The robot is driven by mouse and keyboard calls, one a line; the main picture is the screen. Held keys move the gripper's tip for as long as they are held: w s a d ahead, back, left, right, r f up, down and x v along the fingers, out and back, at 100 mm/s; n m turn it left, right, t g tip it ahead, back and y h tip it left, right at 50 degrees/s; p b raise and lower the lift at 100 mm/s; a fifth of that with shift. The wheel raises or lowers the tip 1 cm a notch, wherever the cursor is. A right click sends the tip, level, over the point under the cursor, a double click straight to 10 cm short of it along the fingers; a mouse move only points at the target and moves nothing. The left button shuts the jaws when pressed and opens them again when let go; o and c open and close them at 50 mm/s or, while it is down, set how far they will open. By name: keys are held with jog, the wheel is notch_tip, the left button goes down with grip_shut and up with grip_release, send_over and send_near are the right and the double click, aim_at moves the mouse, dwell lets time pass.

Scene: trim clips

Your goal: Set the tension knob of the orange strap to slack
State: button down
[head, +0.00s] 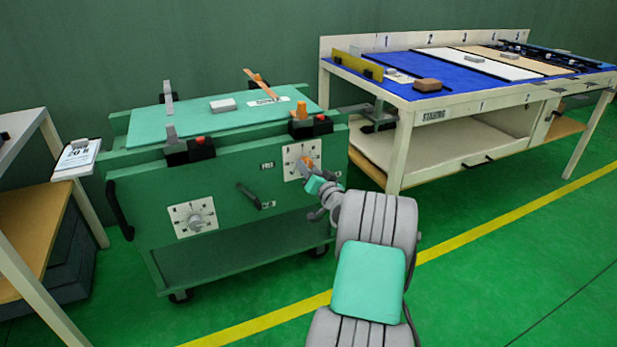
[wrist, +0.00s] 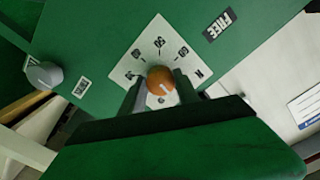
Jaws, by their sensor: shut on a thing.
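The orange tension knob (wrist: 161,81) sits on a white dial plate (wrist: 139,62) on the green cart's front. In the head view the knob (head: 307,162) is at the right of the cart front, partly hidden by my gripper (head: 311,172). In the wrist view my gripper (wrist: 160,87) is shut on the knob, one finger on each side. A pale pointer line on the knob shows, but the dial marks are too blurred to read surely. The orange strap (head: 261,84) stands tilted at the cart's top right, its buckle (head: 300,114) on the front edge.
A second dial with a grey knob (head: 195,220) is at the cart's lower left. A staging table (head: 440,100) stands right; a clipboard (head: 77,157) is left.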

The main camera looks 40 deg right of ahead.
jog(key=shift+f+n+b, duration=0.1)
jog(key=shift+n+b, duration=0.4)
jog(key=shift+n, duration=0.1)
jog(key=c, duration=0.9)
grip_release()
jog(key=p+v, duration=0.2)
jog(key=v, duration=0.5)
jog(key=shift+s, duration=0.4)
